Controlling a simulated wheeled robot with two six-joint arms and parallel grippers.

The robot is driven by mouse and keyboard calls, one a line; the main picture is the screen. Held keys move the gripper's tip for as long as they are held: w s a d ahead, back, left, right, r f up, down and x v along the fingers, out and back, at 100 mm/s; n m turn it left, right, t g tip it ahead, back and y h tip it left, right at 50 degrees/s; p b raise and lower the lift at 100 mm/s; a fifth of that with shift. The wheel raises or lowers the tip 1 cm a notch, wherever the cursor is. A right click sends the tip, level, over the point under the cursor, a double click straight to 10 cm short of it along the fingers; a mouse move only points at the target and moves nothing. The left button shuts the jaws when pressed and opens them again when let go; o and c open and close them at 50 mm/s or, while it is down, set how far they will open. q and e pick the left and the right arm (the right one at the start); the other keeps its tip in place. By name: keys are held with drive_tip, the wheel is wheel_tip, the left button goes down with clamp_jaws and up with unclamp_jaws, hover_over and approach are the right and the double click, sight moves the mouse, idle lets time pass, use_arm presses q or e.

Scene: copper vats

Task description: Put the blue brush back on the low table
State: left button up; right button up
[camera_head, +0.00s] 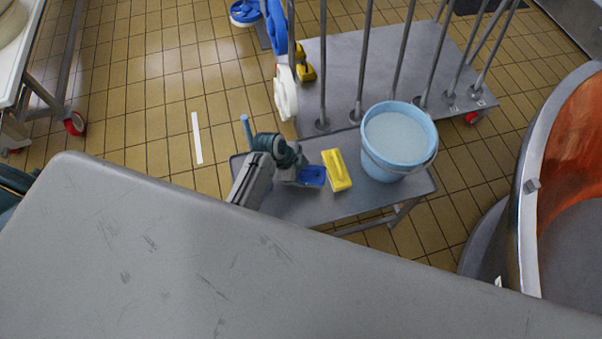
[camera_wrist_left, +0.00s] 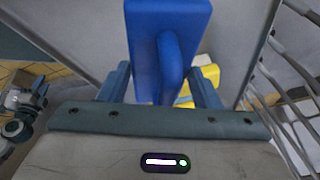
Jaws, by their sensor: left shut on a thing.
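The blue brush (camera_head: 313,177) is beside a yellow brush (camera_head: 337,170) at the low grey table (camera_head: 300,209), in the middle of the head view. I cannot tell whether it touches the tabletop. My left gripper (camera_head: 299,173) is shut on the blue brush. In the left wrist view the brush's blue body and raised handle (camera_wrist_left: 168,45) lie between the two fingers of my left gripper (camera_wrist_left: 163,88). The yellow brush (camera_wrist_left: 205,82) shows partly behind it there.
A light blue bucket (camera_head: 398,140) of pale liquid stands on the low table, right of the yellow brush. Behind is a wheeled grey stand (camera_head: 345,60) with several upright poles. A copper vat (camera_head: 570,150) is at the right. Tiled floor (camera_head: 150,120) is open at left.

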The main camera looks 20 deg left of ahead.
sight(301, 175)
use_arm(q)
drive_tip(key=f, duration=0.3)
drive_tip(key=shift+w+a+f, duration=0.1)
drive_tip(key=shift+w+f, duration=0.15)
use_arm(e)
drive_tip(key=shift+s+f, duration=0.15)
drive_tip(key=shift+s, duration=0.15)
use_arm(q)
drive_tip(key=o, duration=1)
drive_tip(key=shift+c, duration=0.2)
use_arm(e)
drive_tip(key=shift+w, duration=0.3)
use_arm(q)
drive_tip(key=v, duration=1.1)
drive_tip(key=shift+p, duration=0.35)
drive_tip(key=shift+s+a+r, duration=0.15)
drive_tip(key=shift+a+r, duration=0.05)
drive_tip(key=shift+r, duration=0.25)
use_arm(e)
drive_tip(key=shift+s+d+f, duration=0.1)
drive_tip(key=shift+s+f, duration=0.25)
drive_tip(key=shift+s, duration=0.35)
